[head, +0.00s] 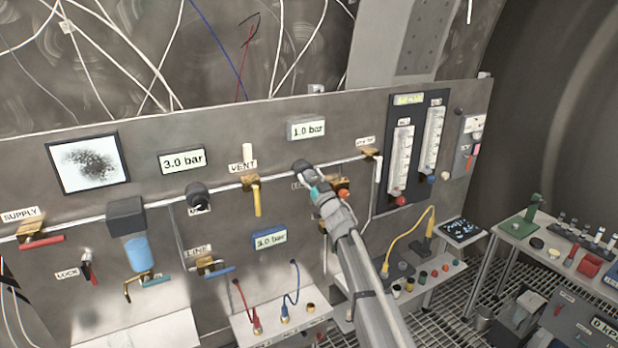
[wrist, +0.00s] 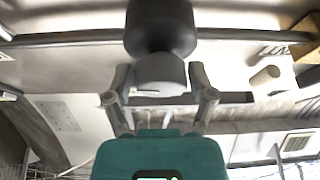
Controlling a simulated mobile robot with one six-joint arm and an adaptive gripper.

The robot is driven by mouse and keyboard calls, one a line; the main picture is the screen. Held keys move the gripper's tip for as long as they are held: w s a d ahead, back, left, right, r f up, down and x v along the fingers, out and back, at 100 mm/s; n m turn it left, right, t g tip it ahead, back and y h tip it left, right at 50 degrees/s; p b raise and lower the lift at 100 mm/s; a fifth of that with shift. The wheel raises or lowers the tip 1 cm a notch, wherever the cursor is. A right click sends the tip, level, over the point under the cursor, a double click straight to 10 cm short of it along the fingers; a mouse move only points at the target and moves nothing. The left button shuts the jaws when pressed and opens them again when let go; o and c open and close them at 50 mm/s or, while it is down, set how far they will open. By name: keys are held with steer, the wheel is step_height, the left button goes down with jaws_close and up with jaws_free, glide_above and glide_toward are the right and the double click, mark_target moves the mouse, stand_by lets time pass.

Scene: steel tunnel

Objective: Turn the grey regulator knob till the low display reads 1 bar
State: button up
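The grey regulator knob (wrist: 160,74) sits below a dark round regulator body (wrist: 162,28) in the wrist view. In the head view my gripper (head: 311,185) reaches up to the dark regulator (head: 302,167) on the panel's pipe and hides most of the knob.
Other displays at left (head: 181,160) and lower down (head: 269,239) read 3.0 bar. A yellow-handled vent valve (head: 255,190) stands left of my gripper, and an orange-red part (head: 343,193) is close on its right. Flowmeters (head: 400,157) are further right. A small shelf (head: 290,324) is below.

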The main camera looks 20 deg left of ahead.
steer(key=shift+o, duration=0.6)
steer(key=shift+m, duration=0.4)
steer(key=shift+s+m+t+h, duration=0.1)
steer(key=shift+m+t+h, duration=0.35)
steer(key=shift+m, duration=0.35)
steer(key=b+v, duration=0.6)
steer(key=v, duration=0.8)
steer(key=w+d+f+m+h, duration=0.2)
steer(key=d+f+h, duration=0.3)
steer(key=d, duration=0.4)
steer(key=w+d+f+m+h, duration=0.3)
steer(key=d+f+m+h, duration=0.1)
steer(key=d+h, duration=0.4)
steer(key=shift+d+f+m+t, duration=0.45)
steer(key=shift+d+f, duration=0.1)
steer(key=shift+d, duration=0.6)
